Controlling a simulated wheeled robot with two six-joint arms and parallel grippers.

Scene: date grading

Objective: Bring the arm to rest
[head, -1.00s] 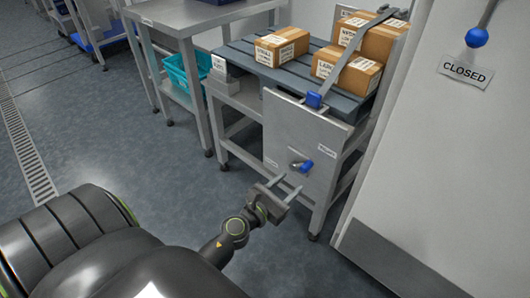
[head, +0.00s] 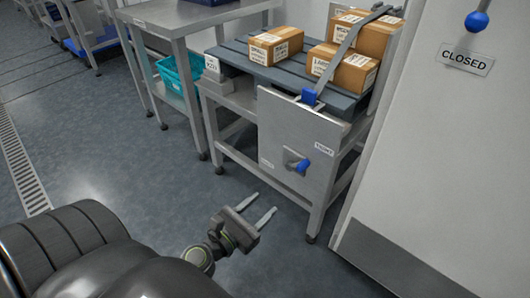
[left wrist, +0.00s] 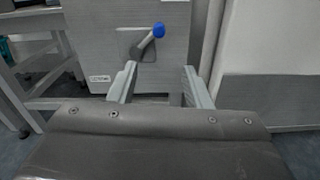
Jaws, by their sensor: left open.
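My left gripper (head: 257,207) is open and empty in the head view, above the floor in front of the metal stand. Its two fingers also show apart in the left wrist view (left wrist: 158,84). Beyond them is a grey panel (head: 295,135) with a blue-tipped lever (head: 304,165). The lever also shows in the left wrist view (left wrist: 151,36), tilted up to the right. The fingers are apart from the lever. My right gripper is in neither view.
A steel table (head: 165,18) with a teal basket (head: 180,76) stands to the left. A white door marked CLOSED (head: 466,60) is at right. Open floor lies left.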

